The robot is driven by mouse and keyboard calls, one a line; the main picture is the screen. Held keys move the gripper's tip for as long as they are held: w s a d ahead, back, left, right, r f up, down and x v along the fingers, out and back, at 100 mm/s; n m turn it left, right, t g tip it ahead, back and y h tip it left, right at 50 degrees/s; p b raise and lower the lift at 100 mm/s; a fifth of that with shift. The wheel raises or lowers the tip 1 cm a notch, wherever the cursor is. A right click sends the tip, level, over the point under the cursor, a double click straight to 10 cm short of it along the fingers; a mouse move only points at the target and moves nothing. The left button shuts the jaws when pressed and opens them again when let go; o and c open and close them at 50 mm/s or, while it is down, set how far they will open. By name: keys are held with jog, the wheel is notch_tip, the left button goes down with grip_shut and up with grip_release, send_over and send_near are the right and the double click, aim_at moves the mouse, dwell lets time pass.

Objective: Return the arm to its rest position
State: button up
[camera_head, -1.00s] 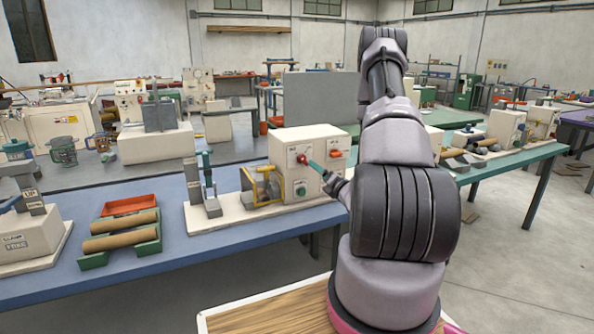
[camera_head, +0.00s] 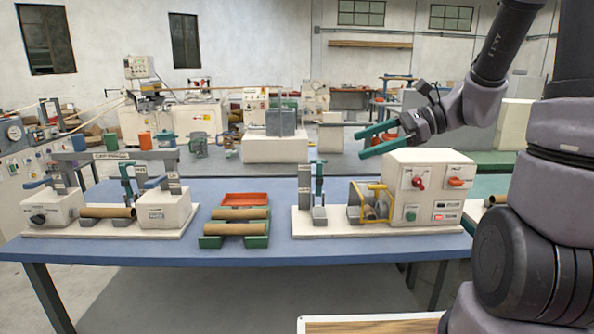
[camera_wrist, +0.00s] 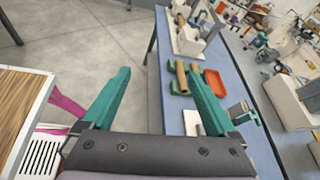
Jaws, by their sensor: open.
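My gripper (camera_head: 366,141) has two green fingers, spread apart with nothing between them. In the head view it is raised in the air above the spiral winder (camera_head: 425,190), a cream box with a red knob and an orange switch, and points left. My arm comes in from the right side of that view and bends at a raised elbow. In the wrist view the open gripper (camera_wrist: 155,90) shows both fingers, with the floor and the blue table beyond them. The fingers touch nothing that I can see.
The blue table (camera_head: 150,248) carries a green rack (camera_head: 236,240) with cardboard tubes, a red tray (camera_head: 246,198) and another cream machine (camera_head: 165,210) at left. A wooden-topped surface (camera_head: 370,326) is at the front. The air left of my gripper is clear.

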jog(key=s+d+r+n+t+h, duration=0.4)
jog(key=s+d+r+n+h, duration=0.4)
jog(key=n, duration=0.5)
jog(key=s+d+h, duration=0.1)
jog(key=s+h, duration=0.1)
jog(key=h, duration=0.1)
jog(key=shift+r+t, duration=0.3)
jog(key=shift+t, duration=0.1)
jog(key=shift+c, duration=0.3)
